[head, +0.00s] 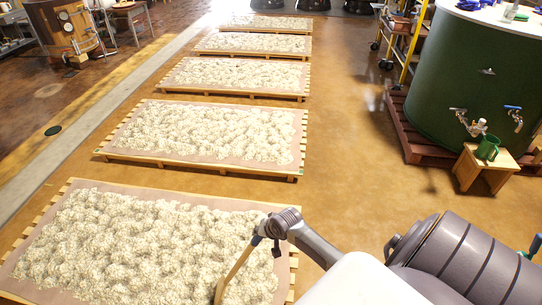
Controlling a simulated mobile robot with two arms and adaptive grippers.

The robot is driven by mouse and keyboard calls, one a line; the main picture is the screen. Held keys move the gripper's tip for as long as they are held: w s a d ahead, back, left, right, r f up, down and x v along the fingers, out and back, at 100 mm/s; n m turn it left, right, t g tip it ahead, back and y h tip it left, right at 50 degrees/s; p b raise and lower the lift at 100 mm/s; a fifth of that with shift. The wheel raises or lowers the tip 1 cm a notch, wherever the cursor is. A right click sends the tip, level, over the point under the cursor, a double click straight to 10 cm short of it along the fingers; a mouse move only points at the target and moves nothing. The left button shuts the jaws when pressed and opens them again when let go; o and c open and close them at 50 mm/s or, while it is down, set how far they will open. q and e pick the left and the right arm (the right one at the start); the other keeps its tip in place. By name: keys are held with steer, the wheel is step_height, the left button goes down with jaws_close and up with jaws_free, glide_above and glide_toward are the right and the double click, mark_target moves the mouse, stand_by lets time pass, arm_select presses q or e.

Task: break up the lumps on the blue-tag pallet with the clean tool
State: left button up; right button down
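Several low wooden pallets with pale lumpy material on cloth run in a row away from me. The nearest pallet (130,187) fills the lower left; its lumps (130,245) lie heaped across it. The second pallet (200,170) lies just beyond. I cannot make out a blue tag on any pallet. My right gripper (268,246) is over the nearest pallet's right side, shut on a wooden-handled tool (236,272). The handle slants down to the lower left, with a blue part at its top; its lower end is cut off. My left gripper is out of view.
Three further pallets (240,91) (255,53) (267,30) continue toward the back. A green tank (470,75) with taps stands at the right, with a wooden stool (485,168) and green mug (487,147) before it. The floor between pallets and tank is clear.

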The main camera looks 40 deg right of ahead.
steer(key=shift+w+a, duration=0.15)
steer(key=shift+a, duration=0.75)
steer(key=shift+w+a, duration=0.1)
steer(key=shift+a, duration=0.8)
steer(key=w+d+b, duration=0.4)
steer(key=w+d, duration=0.2)
steer(key=d, duration=0.1)
step_height(320, 180, up, 7)
steer(key=p, duration=0.8)
steer(key=shift+w+d, duration=0.1)
steer(key=shift+r, duration=0.1)
